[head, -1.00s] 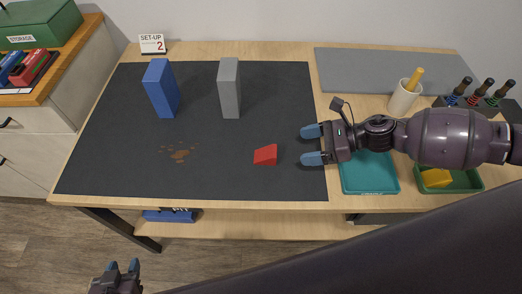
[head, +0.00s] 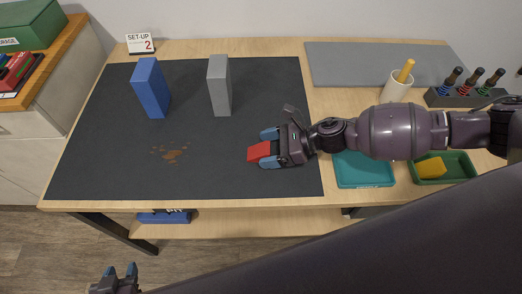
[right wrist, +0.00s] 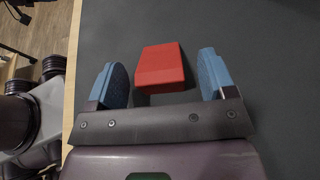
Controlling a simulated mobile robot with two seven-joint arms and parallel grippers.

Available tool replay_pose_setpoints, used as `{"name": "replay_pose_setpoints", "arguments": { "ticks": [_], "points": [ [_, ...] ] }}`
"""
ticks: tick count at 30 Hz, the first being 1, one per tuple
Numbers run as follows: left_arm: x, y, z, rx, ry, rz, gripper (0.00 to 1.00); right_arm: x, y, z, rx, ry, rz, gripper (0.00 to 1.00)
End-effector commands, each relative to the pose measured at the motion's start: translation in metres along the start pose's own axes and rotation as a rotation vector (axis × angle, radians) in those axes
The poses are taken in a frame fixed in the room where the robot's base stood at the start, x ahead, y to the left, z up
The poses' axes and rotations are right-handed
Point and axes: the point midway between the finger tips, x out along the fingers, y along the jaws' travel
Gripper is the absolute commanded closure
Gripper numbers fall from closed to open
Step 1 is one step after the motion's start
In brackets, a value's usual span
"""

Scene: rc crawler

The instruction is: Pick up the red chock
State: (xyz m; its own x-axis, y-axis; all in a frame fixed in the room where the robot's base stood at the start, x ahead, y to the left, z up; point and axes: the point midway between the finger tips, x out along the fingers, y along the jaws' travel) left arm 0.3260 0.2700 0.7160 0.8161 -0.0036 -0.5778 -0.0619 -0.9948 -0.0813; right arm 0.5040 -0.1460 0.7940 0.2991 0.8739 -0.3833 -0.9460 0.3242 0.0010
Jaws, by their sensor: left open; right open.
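The red chock (head: 258,151) lies on the dark mat in the head view, at the tips of my right gripper (head: 268,148). In the right wrist view the chock (right wrist: 161,67) sits between the two blue fingers of my right gripper (right wrist: 163,75), with a gap on each side. The right gripper is open, and the chock is partly between its fingers. My left gripper (head: 121,270) is open and empty at the bottom left of the head view, away from the table top.
A blue block (head: 151,88) and a grey block (head: 219,86) stand on the mat (head: 110,130) behind the chock. A teal tray (head: 364,170), a green tray with a yellow piece (head: 431,166) and a cup (head: 396,88) are on the right. The mat's left part is mostly clear.

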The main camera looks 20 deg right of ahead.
Motion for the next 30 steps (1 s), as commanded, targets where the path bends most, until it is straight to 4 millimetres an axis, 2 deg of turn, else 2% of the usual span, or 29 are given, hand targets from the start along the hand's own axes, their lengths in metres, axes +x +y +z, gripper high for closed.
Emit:
{"name": "replay_pose_setpoints", "arguments": {
  "ticks": [4,12,14,23,30],
  "points": [
    [0.0000,0.0001,0.0019,0.000,-0.004,0.000,0.57,0.0142,0.0003,0.0001,0.000,-0.001,0.002,0.23],
    [-0.0018,-0.0005,0.0034,0.001,-0.007,-0.001,0.57,0.0161,0.0000,0.0004,-0.001,0.000,0.000,0.23],
    [-0.0020,-0.0007,0.0036,0.001,-0.008,-0.001,0.57,0.0161,0.0000,0.0004,0.000,0.000,0.000,0.31],
    [-0.0023,-0.0015,0.0039,0.005,-0.008,-0.001,0.57,0.0160,0.0002,0.0004,0.000,0.000,0.000,0.77],
    [-0.0024,-0.0015,0.0034,0.005,-0.007,-0.001,0.57,0.0157,0.0001,0.0012,-0.001,0.000,0.000,0.79]
  ]
}}
